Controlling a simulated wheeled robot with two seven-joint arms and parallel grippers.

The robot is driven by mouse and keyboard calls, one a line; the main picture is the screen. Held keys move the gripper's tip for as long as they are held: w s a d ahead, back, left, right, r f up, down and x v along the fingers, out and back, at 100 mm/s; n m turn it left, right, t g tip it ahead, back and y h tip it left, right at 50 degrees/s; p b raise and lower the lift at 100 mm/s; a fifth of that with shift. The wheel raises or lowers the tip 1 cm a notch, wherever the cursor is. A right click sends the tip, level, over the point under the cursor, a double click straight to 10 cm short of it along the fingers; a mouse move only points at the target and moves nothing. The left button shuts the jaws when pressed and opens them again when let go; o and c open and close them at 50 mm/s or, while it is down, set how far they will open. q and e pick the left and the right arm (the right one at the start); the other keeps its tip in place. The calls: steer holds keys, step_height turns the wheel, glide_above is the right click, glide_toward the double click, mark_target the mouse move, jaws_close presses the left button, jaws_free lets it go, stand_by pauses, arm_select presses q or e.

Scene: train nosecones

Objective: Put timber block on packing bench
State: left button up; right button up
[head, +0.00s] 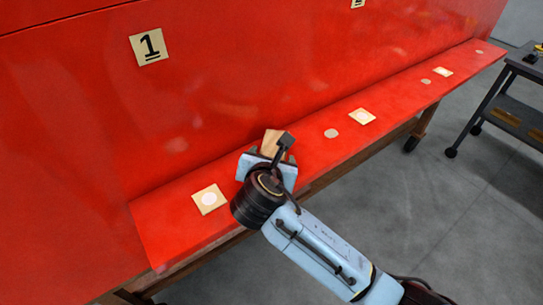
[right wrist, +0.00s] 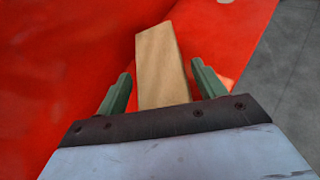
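The timber block (head: 271,142) is a plain tan wooden piece at the red packing bench (head: 310,150), seen just beyond my right gripper in the head view. My right gripper (head: 272,156) is over the bench's ledge, with its fingers on either side of the block. In the right wrist view the block (right wrist: 162,62) stands between the two green fingers of the gripper (right wrist: 162,72), with narrow red gaps on both sides. Its near end is hidden by the gripper body. I cannot tell how the block's underside meets the bench. My left gripper is not in view.
Pale square markers (head: 209,199) (head: 362,117) and round spots (head: 331,133) lie along the ledge. A tall red panel with a number 1 plate (head: 149,46) rises behind it. A dark cart (head: 515,90) stands at the right. The grey floor (head: 430,185) in front is clear.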

steer(key=shift+o, duration=0.7)
